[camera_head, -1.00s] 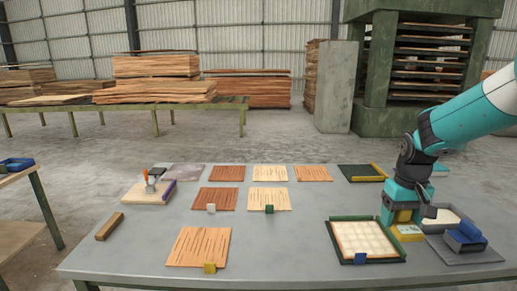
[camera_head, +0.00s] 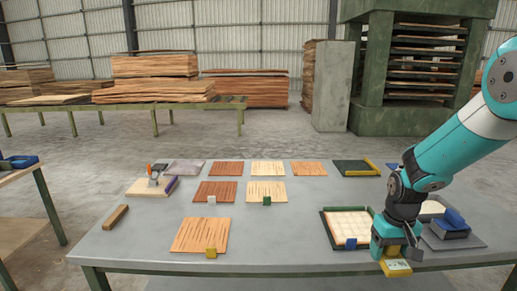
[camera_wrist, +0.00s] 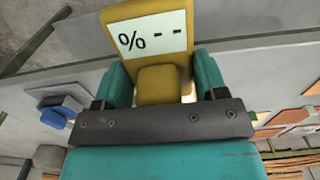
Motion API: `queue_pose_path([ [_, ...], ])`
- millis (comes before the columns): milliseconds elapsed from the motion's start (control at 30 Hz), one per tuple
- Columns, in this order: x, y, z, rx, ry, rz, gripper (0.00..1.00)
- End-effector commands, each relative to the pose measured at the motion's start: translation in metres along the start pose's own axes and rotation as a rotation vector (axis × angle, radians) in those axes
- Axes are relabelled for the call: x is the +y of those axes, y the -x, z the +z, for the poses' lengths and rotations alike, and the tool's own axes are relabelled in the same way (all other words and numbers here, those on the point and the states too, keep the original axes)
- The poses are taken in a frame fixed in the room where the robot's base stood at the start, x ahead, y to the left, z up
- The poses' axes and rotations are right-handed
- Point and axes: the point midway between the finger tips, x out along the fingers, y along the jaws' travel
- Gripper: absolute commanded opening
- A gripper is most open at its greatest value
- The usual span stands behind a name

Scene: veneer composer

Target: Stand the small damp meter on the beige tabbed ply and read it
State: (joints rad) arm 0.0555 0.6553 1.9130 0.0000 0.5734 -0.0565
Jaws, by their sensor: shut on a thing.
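The small damp meter (camera_head: 398,268) is yellow with a pale face. My gripper (camera_head: 389,252) is shut on it, at the table's front right edge in the head view. In the wrist view the meter (camera_wrist: 160,88) sits between my teal fingers, and its white display (camera_wrist: 152,35) shows "%" and two dashes. A beige ply with a green tab (camera_head: 265,191) lies flat in the middle row, well left of my gripper. A light orange-tan ply with a yellow tab (camera_head: 201,233) lies at the front, and a red-brown ply with a whitish tab (camera_head: 215,190) behind it.
A dark green-edged tray (camera_head: 329,230) with a pale quilted pad and blue tab stands beside my gripper. A grey stand with a blue block (camera_head: 447,232) is at right. A wooden bar (camera_head: 116,217) and a board with tools (camera_head: 146,189) lie left. The table's centre is clear.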

Motion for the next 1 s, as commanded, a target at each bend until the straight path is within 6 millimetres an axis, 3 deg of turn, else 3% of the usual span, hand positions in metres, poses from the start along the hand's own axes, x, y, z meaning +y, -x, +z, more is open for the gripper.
queue_pose_path([
  [300,-0.017,-0.085,0.058,-0.009,0.001,0.0,0.38],
  [400,-0.021,-0.103,0.076,-0.007,0.001,0.0,0.38],
  [600,-0.023,-0.116,0.09,0.0,-0.001,0.0,0.38],
  [1000,-0.022,-0.116,0.09,0.001,-0.002,0.0,0.38],
])
